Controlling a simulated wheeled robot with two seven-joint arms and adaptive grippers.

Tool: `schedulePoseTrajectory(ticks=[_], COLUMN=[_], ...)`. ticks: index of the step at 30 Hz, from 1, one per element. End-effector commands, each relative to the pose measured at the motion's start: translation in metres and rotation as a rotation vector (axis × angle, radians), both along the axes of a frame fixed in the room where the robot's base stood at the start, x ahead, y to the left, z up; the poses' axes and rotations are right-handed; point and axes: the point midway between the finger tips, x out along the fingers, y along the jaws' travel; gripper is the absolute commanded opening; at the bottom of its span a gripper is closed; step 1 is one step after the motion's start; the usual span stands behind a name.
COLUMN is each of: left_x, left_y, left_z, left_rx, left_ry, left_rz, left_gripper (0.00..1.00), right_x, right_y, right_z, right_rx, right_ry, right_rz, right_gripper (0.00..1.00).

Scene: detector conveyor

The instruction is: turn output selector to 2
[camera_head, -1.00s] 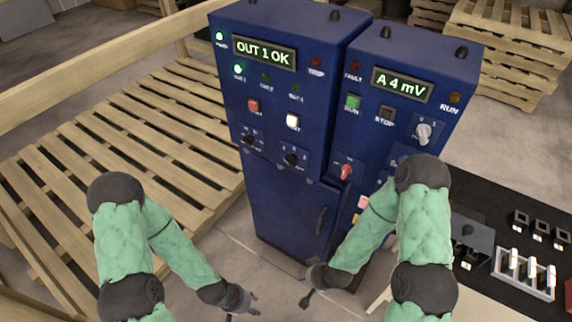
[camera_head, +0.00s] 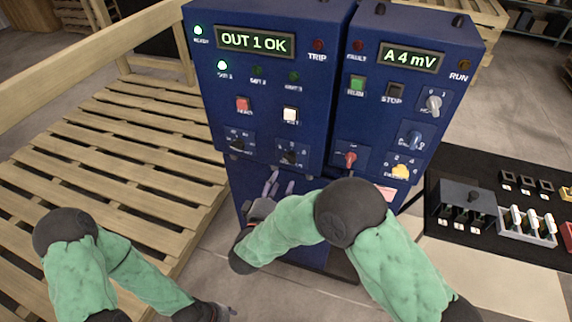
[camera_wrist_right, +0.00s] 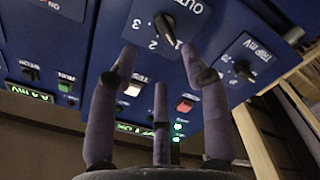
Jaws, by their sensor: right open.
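The output selector (camera_head: 290,155) is a black knob on the lower front of the left blue cabinet. It also shows at the top of the right wrist view (camera_wrist_right: 165,27), marked 1, 2 and 3, its pale pointer towards the 1. The display (camera_head: 254,41) reads OUT 1 OK. My right gripper (camera_head: 280,184) is open, just below the selector in the head view. In the right wrist view its spread fingers (camera_wrist_right: 159,68) point at the knob and appear apart from it. My left gripper (camera_head: 222,312) is low at the bottom edge, its fingers too small to judge.
The trip knob (camera_head: 237,143) sits left of the selector. A red-handled switch (camera_head: 350,160) is to its right on the second cabinet. A wooden pallet (camera_head: 130,150) lies at left. A black bench (camera_head: 470,240) with small parts stands at right.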

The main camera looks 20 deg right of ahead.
Motion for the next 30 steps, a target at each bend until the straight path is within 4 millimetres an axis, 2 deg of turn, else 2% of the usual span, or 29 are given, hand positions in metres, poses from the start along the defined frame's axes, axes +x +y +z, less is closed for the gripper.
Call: schedulePoseTrajectory(ticks=[9, 15, 21, 29, 30], left_x=[0.000, 0.000, 0.000, 0.000, 0.000], left_y=[0.000, 0.000, 0.000, 0.000, 0.000], left_z=[-0.019, -0.026, -0.029, -0.028, -0.028], left_rx=[0.000, 0.000, 0.000, 0.000, 0.000], left_ry=[0.000, 0.000, 0.000, 0.000, 0.000], left_rz=[0.000, 0.000, 0.000, 0.000, 0.000], left_gripper=[0.40, 0.40, 0.40, 0.40, 0.40], right_x=[0.046, 0.069, 0.078, 0.079, 0.079], right_y=[-0.033, -0.047, -0.053, -0.053, -0.053], right_z=[-0.003, -0.002, -0.001, -0.001, -0.001], right_rx=[0.004, 0.003, 0.002, 0.002, 0.002], right_ry=[-0.002, -0.001, -0.001, 0.000, 0.000], right_rz=[-0.003, 0.000, 0.001, 0.002, 0.002], right_gripper=[0.48, 0.48, 0.48, 0.48, 0.42])
